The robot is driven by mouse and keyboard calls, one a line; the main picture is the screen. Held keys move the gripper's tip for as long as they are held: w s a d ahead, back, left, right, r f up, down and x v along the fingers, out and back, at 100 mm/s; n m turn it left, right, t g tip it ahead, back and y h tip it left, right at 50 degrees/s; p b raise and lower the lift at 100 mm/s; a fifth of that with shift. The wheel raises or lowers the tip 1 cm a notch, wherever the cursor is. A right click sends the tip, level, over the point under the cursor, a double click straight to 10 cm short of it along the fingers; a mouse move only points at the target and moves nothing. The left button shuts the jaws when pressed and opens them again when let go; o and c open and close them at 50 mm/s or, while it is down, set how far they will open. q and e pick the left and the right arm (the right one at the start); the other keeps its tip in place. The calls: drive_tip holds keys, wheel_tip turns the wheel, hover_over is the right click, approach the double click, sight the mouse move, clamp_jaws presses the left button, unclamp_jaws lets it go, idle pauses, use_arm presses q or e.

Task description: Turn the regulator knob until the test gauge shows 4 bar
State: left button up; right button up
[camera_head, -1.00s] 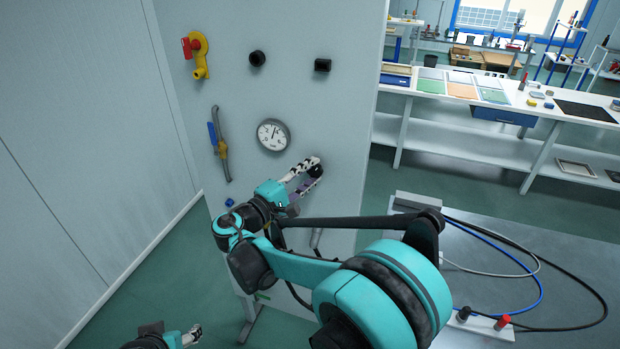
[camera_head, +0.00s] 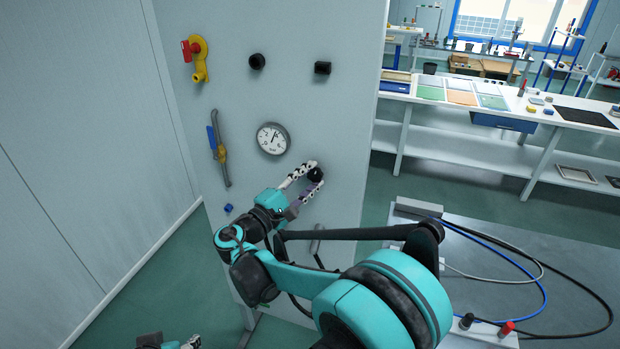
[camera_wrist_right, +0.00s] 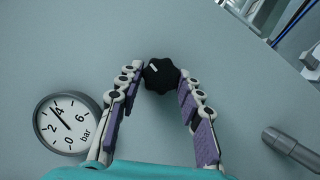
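The black lobed regulator knob (camera_head: 315,174) is on the grey panel, below and right of the round gauge (camera_head: 272,138). My right gripper (camera_head: 311,177) has its two fingers on either side of the knob. In the right wrist view the knob (camera_wrist_right: 161,76), with a white mark, sits between the fingertips (camera_wrist_right: 161,80), which appear to touch it. There the gauge (camera_wrist_right: 68,123) appears tilted, its needle between 2 and 4, nearer 4. My left gripper (camera_head: 190,343) is partly cut off at the bottom edge, away from the panel; its opening is unclear.
The panel also carries a yellow valve with a red part (camera_head: 196,58), two black fittings (camera_head: 257,61) (camera_head: 322,67), a blue-handled valve on a pipe (camera_head: 219,147) and a small blue part (camera_head: 228,208). A grey bench with hoses (camera_head: 560,250) stands at right.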

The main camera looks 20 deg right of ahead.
drive_tip(key=shift+o, duration=1.3)
drive_tip(key=v, duration=1.2)
drive_tip(key=shift+w+f, duration=0.1)
